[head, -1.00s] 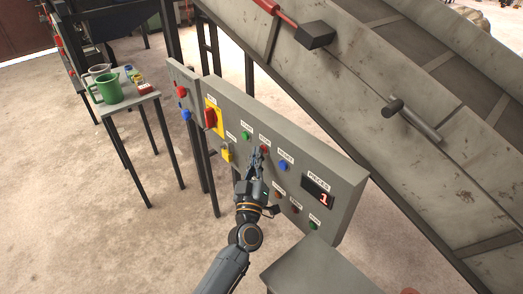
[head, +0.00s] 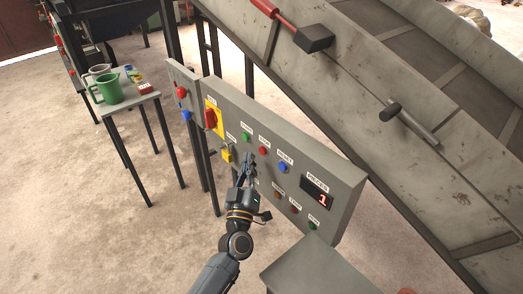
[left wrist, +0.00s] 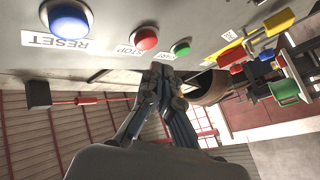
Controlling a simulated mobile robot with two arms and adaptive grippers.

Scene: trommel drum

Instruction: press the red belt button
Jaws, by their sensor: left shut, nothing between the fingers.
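The grey control panel (head: 335,180) carries a top row of a green button (head: 246,137), a red button (head: 263,150) and a blue button (head: 283,167). In the left wrist view the red button (left wrist: 146,38) has a STOP label, between the green button (left wrist: 182,48) and the blue RESET button (left wrist: 69,20). A lower row has two more red buttons (head: 278,195) and a green one; their labels are too small to read. My left gripper (head: 249,158) is shut and empty, just left of and below the top red button, apparently clear of it. My right gripper is out of view.
A yellow-backed red switch (head: 211,118) and a yellow padlock (head: 227,154) are at the panel's left. A display (head: 317,192) reads 1. A sloped conveyor (head: 390,120) stands behind. A side table (head: 133,103) holds a green jug (head: 107,89).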

